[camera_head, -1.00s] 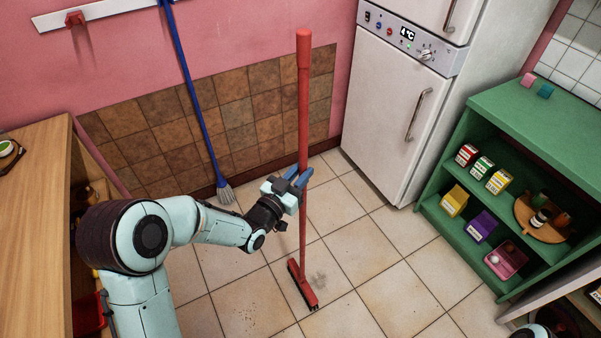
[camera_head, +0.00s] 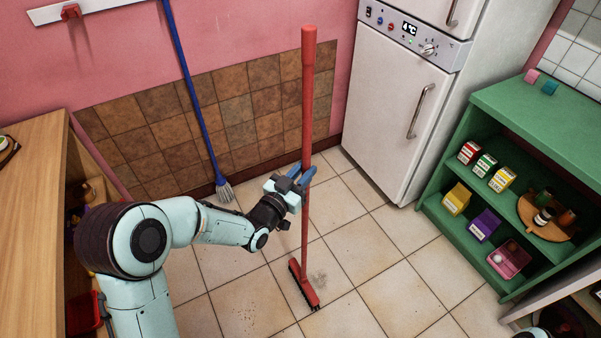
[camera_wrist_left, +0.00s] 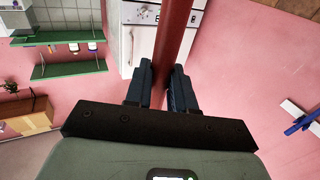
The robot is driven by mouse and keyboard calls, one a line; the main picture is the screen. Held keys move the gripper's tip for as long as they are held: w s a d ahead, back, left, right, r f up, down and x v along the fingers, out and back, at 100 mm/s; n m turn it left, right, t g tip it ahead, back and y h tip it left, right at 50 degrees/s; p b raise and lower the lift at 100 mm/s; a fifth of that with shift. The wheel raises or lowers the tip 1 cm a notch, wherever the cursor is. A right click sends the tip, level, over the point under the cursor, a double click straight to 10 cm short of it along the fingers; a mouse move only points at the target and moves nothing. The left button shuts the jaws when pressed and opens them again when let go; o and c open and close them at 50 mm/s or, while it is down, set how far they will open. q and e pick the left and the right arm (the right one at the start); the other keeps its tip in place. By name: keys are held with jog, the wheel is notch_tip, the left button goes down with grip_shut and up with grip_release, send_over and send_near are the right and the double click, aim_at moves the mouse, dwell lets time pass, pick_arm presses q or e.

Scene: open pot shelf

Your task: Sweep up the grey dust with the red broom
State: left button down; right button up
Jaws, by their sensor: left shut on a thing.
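The red broom (camera_head: 305,225) stands nearly upright on the tiled floor, its handle top above my gripper and its head (camera_head: 303,285) down on the tiles. My left gripper (camera_head: 303,177) is shut on the broom handle around its middle. In the left wrist view the blue fingers (camera_wrist_left: 163,85) sit on both sides of the red handle (camera_wrist_left: 176,40). The grey dust (camera_head: 317,279) is a faint patch on the floor just right of the broom head. The broom head's bristles seem to rest on the floor beside it. My right gripper is not in view.
A blue broom (camera_head: 195,95) leans on the wall behind. A white fridge (camera_head: 390,105) stands at the back right. A green shelf (camera_head: 490,105) with boxes is on the right, a wooden counter (camera_head: 30,230) on the left. The floor (camera_head: 375,255) between is mostly clear.

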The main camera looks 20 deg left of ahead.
pick_arm(q)
jog(key=w+d+b, duration=0.2)
jog(key=w+d, duration=0.4)
jog(key=d, duration=0.3)
jog(key=w+d+b, duration=0.2)
jog(key=w+d, duration=0.5)
jog(key=d, duration=0.3)
jog(key=shift+w+d+f+b, duration=0.15)
jog(key=shift+w+f+b, duration=0.05)
jog(key=shift+b, duration=0.2)
dwell(0.9)
